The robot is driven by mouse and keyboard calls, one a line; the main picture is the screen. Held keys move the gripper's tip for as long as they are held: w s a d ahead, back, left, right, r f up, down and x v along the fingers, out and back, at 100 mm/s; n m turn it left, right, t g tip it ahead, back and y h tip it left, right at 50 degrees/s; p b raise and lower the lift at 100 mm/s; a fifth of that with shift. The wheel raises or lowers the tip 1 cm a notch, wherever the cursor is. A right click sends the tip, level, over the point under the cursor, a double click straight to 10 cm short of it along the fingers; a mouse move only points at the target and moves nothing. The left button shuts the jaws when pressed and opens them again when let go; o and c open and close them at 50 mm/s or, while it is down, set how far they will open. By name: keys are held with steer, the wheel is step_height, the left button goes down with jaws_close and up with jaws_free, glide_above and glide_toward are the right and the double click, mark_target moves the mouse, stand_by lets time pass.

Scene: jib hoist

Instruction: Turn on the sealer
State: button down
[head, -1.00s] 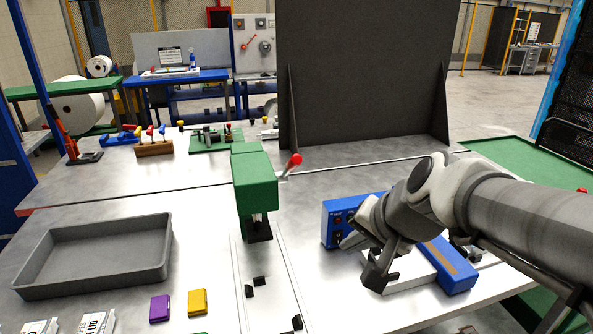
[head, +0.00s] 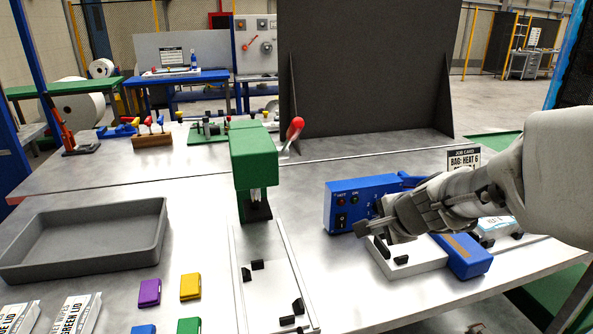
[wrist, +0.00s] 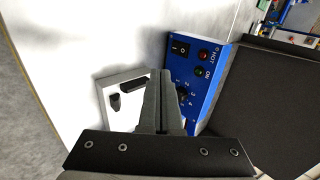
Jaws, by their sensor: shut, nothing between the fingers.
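The sealer (head: 357,196) is a blue box at the right of the bench, with a front panel holding a black rocker switch (head: 341,221) and red HOT and green ON lamps. In the wrist view the panel also shows a numbered dial (wrist: 183,92), beside the fingers, and the switch (wrist: 181,48) up and to the right of the fingertips. Both lamps look dull; the switch's position cannot be told. My gripper (head: 362,228) is shut and empty, pointing left just in front of the panel. The fingertips (wrist: 162,74) look apart from the switch.
A white plate with black clips (head: 412,263) lies below my gripper, by a blue bar (head: 465,257). A green press with a red-knobbed lever (head: 255,160) stands to the left. A grey tray (head: 85,240) and small coloured blocks lie farther left. A dark panel stands behind.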

mark_target(342, 223)
steer(key=b+x, duration=0.4)
steer(key=x, duration=0.6)
steer(key=shift+s+f, duration=0.1)
steer(key=shift+w+a, duration=0.25)
steer(key=shift+w, duration=0.85)
steer(key=shift+w+a+f+p, duration=0.1)
steer(key=shift+w+p, duration=0.15)
steer(key=shift+w, duration=0.25)
steer(key=shift+w+a+f+p, duration=0.1)
steer(key=shift+w+p, duration=0.1)
steer(key=shift+w, duration=0.3)
steer(key=shift+w+f+b, duration=0.1)
steer(key=shift+b, duration=1.1)
steer(key=shift+p, duration=0.3)
steer(key=shift+r, duration=0.3)
steer(key=shift+r+p, duration=0.7)
